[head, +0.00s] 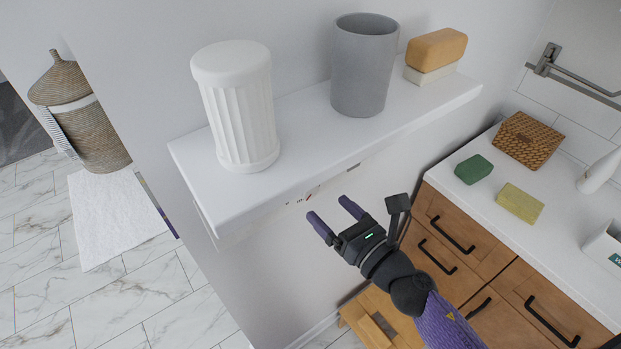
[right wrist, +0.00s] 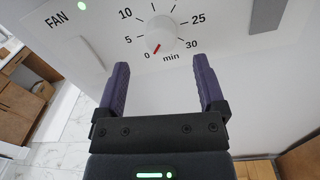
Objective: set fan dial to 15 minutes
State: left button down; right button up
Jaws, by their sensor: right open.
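The white round fan dial (right wrist: 163,36) is on a white panel (right wrist: 110,60) in the right wrist view. Its red mark points down-left, at the 0. The printed numbers 0, 5, 10, 25 and 30 show around it; the top of the scale is cut off. My right gripper (right wrist: 161,66) is open and empty, its two purple fingers pointing toward the panel just below the dial, one on each side, apart from it. In the head view my right gripper (head: 329,207) is in front of the shelf's underside, where the panel is seen only at a steep angle. My left gripper is not in view.
The white shelf (head: 215,195) above carries a ribbed white canister (head: 240,110), a grey cup (head: 364,65) and stacked soap bars (head: 436,48). A counter with wooden drawers (head: 460,240) stands to the right. A green lamp (right wrist: 82,6) is lit beside the word FAN.

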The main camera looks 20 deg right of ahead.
aim_at(312, 193)
jog(key=x, duration=0.5)
jog(key=shift+w, duration=0.2)
grip_shut()
